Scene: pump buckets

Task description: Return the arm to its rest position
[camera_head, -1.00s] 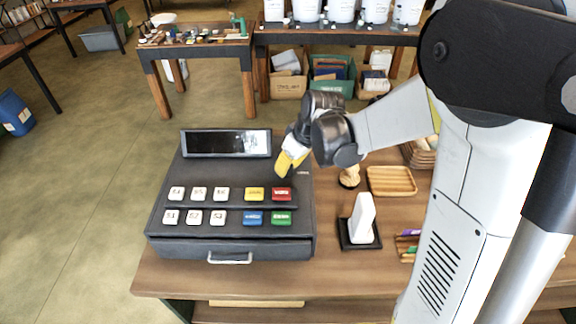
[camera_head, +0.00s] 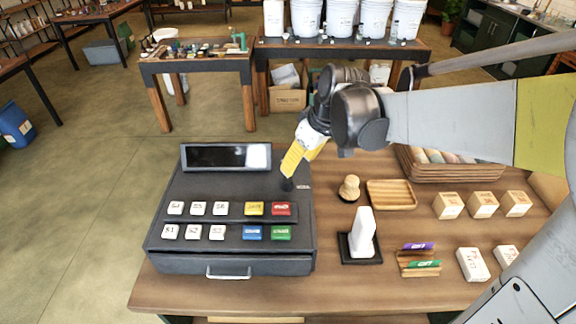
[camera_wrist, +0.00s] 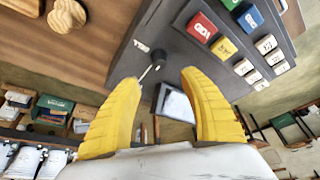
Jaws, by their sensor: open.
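My gripper (camera_head: 290,182) has yellow fingers and hangs over the upper right part of the dark cash register (camera_head: 165,240). In the wrist view my gripper (camera_wrist: 160,82) is open, with its two yellow fingers apart and nothing between them. The register (camera_wrist: 165,55) lies beyond the fingertips there, with its colored keys at the upper right. My arm reaches in from the right side of the head view. I cannot tell whether the fingertips touch the register's top.
A wooden stamp (camera_head: 349,188), a small wooden tray (camera_head: 391,195) and a white upright block on a black base (camera_head: 362,235) stand right of the register. Small boxes (camera_head: 484,205) are farther right. White buckets (camera_head: 341,18) stand on the back table. Open floor lies left.

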